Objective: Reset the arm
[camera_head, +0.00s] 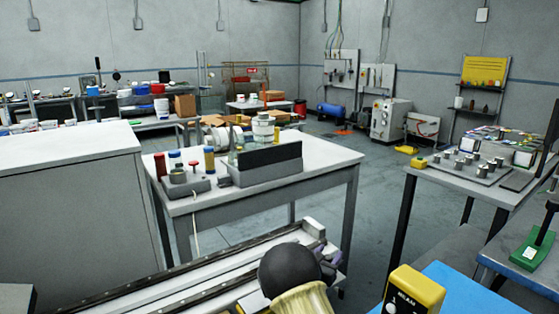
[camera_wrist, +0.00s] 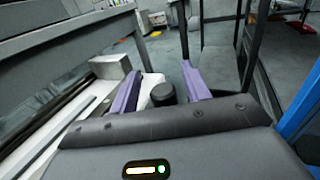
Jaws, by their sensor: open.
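My gripper (camera_wrist: 160,85) is open in the wrist view, with its two purple fingers spread apart. A dark round-topped object (camera_wrist: 163,94) and something white beside it show between the fingers; I cannot tell what they are or how far off they lie. In the head view, my gripper (camera_head: 329,264) is at the bottom centre, mostly hidden behind the black and cream parts of my arm. It is near the right end of a long rail unit (camera_head: 190,285), in front of the grey table.
The grey table (camera_head: 330,162) holds a dark-faced block (camera_head: 270,158), jars and small coloured bottles. A grey cabinet (camera_head: 70,190) stands left. A right-hand table (camera_head: 470,178) carries metal cylinders. A yellow box (camera_head: 412,290) sits on a blue surface close at the lower right. Floor is open between the tables.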

